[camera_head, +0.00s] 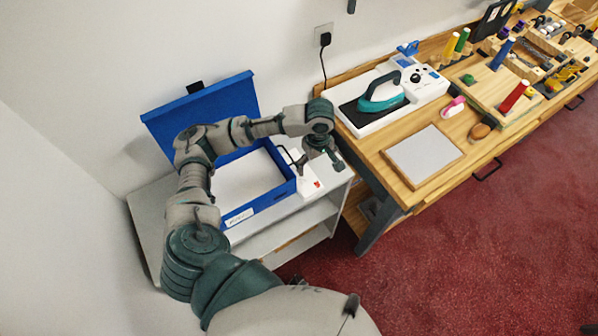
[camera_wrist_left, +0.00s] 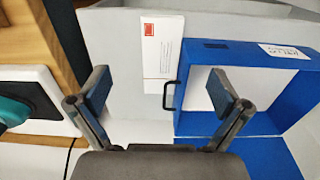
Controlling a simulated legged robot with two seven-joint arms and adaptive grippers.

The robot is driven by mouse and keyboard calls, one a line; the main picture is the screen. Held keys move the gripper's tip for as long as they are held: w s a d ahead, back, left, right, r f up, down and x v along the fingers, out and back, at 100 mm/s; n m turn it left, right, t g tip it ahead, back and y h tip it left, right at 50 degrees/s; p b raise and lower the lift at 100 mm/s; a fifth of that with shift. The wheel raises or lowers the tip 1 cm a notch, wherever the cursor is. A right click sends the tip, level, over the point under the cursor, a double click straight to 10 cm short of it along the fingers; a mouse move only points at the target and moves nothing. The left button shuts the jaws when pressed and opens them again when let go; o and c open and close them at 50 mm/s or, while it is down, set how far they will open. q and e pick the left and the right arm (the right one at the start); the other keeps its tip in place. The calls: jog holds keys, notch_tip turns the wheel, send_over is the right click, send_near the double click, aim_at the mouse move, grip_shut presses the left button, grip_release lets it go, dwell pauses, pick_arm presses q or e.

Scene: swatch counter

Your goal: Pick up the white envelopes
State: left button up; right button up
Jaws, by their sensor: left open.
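The white envelopes (camera_head: 310,186), with a red stamp on top, lie on the grey shelf unit's top, just right of the blue box (camera_head: 262,201). They cannot be counted; only the top one shows clearly. In the left wrist view the envelope (camera_wrist_left: 161,45) lies flat, ahead of and between the fingers. My left gripper (camera_head: 318,164) hangs above the envelopes and partly hides them. It is open and empty, its fingers (camera_wrist_left: 160,92) wide apart in the wrist view. My right gripper is out of view.
The blue box stands open, its lid (camera_head: 205,108) raised against the wall; a black handle (camera_wrist_left: 169,95) is on its side near the envelope. A wooden workbench (camera_head: 398,195) to the right holds a teal iron (camera_head: 382,97), a grey-white board (camera_head: 423,154) and tools.

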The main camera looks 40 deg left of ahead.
pick_arm(q)
notch_tip(320, 180, down, 3)
jog(key=a, duration=0.1)
jog(key=b, duration=0.2)
send_over(312, 189)
jog(key=f, duration=0.8)
jog(key=shift+d+f, duration=0.35)
jog(key=shift+d, duration=0.05)
jog(key=f, duration=0.1)
jog(key=a+f, duration=0.1)
jog(key=f, duration=0.3)
jog(key=shift+a+f+b, duration=0.2)
jog(key=shift+a+b, duration=0.1)
jog(key=shift+d+f, duration=0.1)
jog(key=shift+d, duration=0.4)
jog(key=c, duration=0.9)
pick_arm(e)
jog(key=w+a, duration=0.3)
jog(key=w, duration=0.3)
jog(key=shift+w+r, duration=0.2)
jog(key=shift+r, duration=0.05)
